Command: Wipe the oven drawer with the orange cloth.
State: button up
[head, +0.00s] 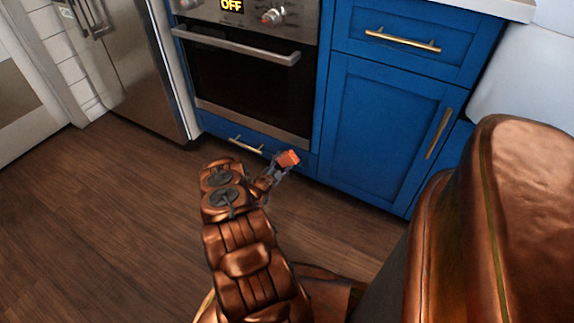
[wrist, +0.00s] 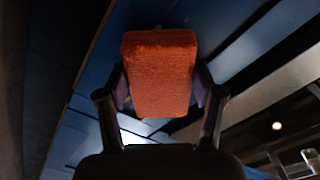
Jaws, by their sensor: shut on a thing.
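The orange cloth (head: 288,158) is a small folded block at the tip of my gripper (head: 279,166). In the wrist view the cloth (wrist: 160,72) sits between the two fingers of my gripper (wrist: 160,98), which are shut on it. The oven drawer (head: 228,131) is the low blue front under the oven, with a brass handle (head: 246,144). The cloth is near the drawer's right end in the head view. I cannot tell whether it touches the drawer. My arm hides part of the floor before the drawer.
The oven (head: 250,80) has a dark door and a steel bar handle. A blue cabinet (head: 385,130) with brass handles stands to its right, and a steel fridge (head: 130,70) to its left. The wooden floor (head: 100,220) is clear on the left.

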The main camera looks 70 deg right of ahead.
jog(key=shift+w+d, duration=0.2)
jog(key=shift+w, duration=0.4)
jog(key=w, duration=0.1)
jog(key=w+b, duration=0.2)
jog(key=w, duration=0.1)
jog(key=shift+d, duration=0.3)
jog(key=shift+s, duration=0.1)
jog(key=p+v, duration=0.1)
jog(key=v, duration=0.5)
jog(key=shift+p, duration=0.3)
jog(key=shift+p+v, duration=0.4)
jog(key=shift+v, duration=1.1)
